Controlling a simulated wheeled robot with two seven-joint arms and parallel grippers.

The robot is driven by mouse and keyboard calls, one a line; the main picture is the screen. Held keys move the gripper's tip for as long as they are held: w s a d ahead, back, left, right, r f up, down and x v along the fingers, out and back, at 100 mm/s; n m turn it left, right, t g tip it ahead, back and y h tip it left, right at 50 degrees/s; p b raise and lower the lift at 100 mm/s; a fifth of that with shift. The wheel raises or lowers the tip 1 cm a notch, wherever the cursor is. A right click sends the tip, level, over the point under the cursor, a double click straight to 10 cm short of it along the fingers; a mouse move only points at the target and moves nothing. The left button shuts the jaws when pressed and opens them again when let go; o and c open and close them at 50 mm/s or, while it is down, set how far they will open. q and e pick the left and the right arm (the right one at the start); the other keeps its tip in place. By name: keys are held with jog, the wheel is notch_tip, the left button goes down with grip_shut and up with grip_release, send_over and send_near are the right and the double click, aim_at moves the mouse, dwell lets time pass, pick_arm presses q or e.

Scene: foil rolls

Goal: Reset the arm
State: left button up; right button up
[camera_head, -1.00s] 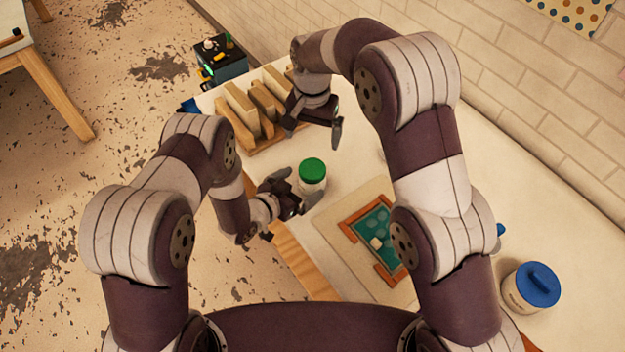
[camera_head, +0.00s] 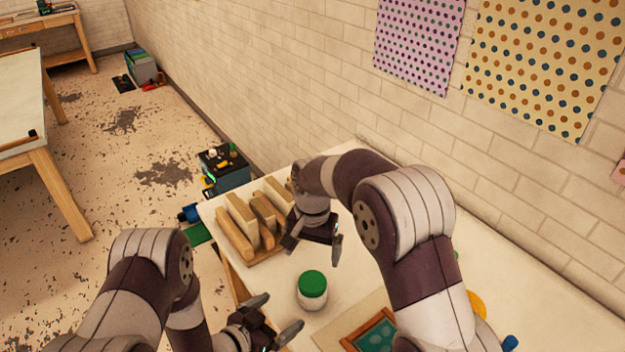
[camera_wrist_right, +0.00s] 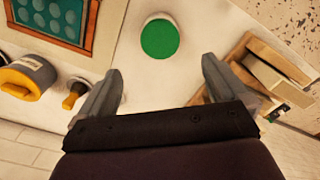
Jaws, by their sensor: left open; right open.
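My left gripper (camera_head: 272,318) is open and empty in the head view, low in the picture, just left of and below a white jar with a green lid (camera_head: 312,290). My right gripper (camera_head: 312,240) is open and empty above the table, between the wooden rack and the jar, its arm arching in from the right. In the right wrist view the fingers of my right gripper (camera_wrist_right: 162,95) are spread wide with nothing between them. The green lid (camera_wrist_right: 160,40) shows beyond the fingertips there.
A wooden rack (camera_head: 240,238) with upright boards stands at the far left of the white table (camera_head: 530,290). A teal board in a wooden frame (camera_head: 374,340) lies at the front. A brick wall (camera_head: 300,70) runs behind. A dark box (camera_head: 228,178) stands past the table's far end.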

jog(key=f+n, duration=0.1)
jog(key=s+f+n, duration=0.1)
jog(key=shift+s+d+f+n, duration=0.25)
jog(key=shift+s+d+n, duration=0.05)
jog(key=shift+d+n, duration=0.1)
pick_arm(q)
jog(key=s+a+f+n+g+y, duration=0.3)
jog(key=s+a+f+g+y, duration=0.35)
jog(key=a, duration=0.25)
jog(key=s+r+n+g+y, duration=0.1)
jog(key=s+r+n, duration=0.1)
jog(key=r, duration=0.7)
jog(key=s+a+r+n+g+y+b, duration=0.1)
jog(key=s+r+n, duration=0.1)
jog(key=r, duration=0.7)
jog(key=shift+s+a+n+g, duration=0.25)
jog(key=shift+s+n+g, duration=0.15)
jog(key=shift+s, duration=0.1)
pick_arm(e)
jog(key=s+d+r+n+t, duration=0.1)
jog(key=s+d+r, duration=0.2)
jog(key=s+d, duration=1.4)
jog(key=shift+s+d, duration=0.15)
jog(key=shift+s, duration=1.05)
